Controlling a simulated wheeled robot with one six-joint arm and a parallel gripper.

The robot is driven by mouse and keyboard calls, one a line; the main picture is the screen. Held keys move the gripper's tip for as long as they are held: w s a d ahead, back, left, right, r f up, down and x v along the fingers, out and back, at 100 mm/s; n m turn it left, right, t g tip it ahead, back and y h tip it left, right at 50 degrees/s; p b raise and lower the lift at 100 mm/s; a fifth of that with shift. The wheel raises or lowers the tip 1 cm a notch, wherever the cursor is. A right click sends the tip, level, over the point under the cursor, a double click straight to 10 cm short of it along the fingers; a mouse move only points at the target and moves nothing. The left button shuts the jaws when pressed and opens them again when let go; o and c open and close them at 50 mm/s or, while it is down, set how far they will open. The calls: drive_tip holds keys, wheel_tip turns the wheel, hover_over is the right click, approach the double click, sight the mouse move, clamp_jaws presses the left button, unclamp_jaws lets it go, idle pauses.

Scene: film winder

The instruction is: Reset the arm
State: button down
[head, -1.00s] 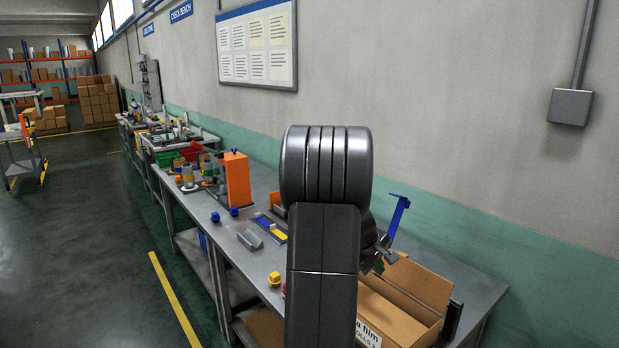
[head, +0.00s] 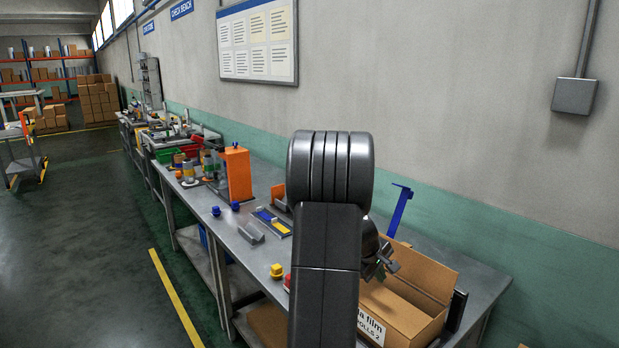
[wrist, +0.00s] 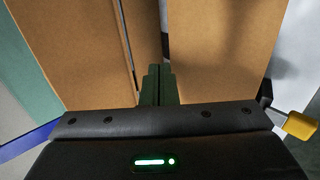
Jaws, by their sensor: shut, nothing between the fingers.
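My gripper (head: 384,266) is over the open cardboard box (head: 436,274) at the near end of the bench, partly hidden behind my own dark arm. In the wrist view my gripper (wrist: 158,72) shows its two dark fingertips together with nothing between them. Brown cardboard of the box (wrist: 215,50) fills much of that view, with a dark gap between two panels beyond the fingertips.
A blue upright bracket (head: 400,212) stands behind the box. The grey bench (head: 262,185) carries an orange block (head: 237,175), a grey channel piece (head: 251,233), blue knobs and a yellow knob (head: 276,271). A wall runs along the bench's far side.

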wheel_tip(320, 180, up, 15)
drive_tip(key=p, duration=0.2)
wheel_tip(320, 180, down, 16)
drive_tip(key=b, duration=0.3)
drive_tip(key=shift+f, duration=0.1)
drive_tip(key=shift+s+a+r+p, duration=0.1)
drive_tip(key=shift+a+r+p, duration=0.05)
drive_tip(key=shift+r+p, duration=0.7)
drive_tip(key=shift+s+a+r+p, duration=0.1)
drive_tip(key=shift+a+r+p, duration=0.05)
drive_tip(key=shift+r+p, duration=0.25)
drive_tip(key=shift+s+a+r, duration=0.6)
drive_tip(key=shift+a+r, duration=0.05)
drive_tip(key=shift+a, duration=0.2)
drive_tip(key=b, duration=0.3)
drive_tip(key=shift+s+a+r+t+h, duration=0.3)
drive_tip(key=shift+s+a+t+h, duration=0.05)
drive_tip(key=shift+s+t+h, duration=0.05)
drive_tip(key=shift+v, duration=2.05)
drive_tip(key=shift+d, duration=0.1)
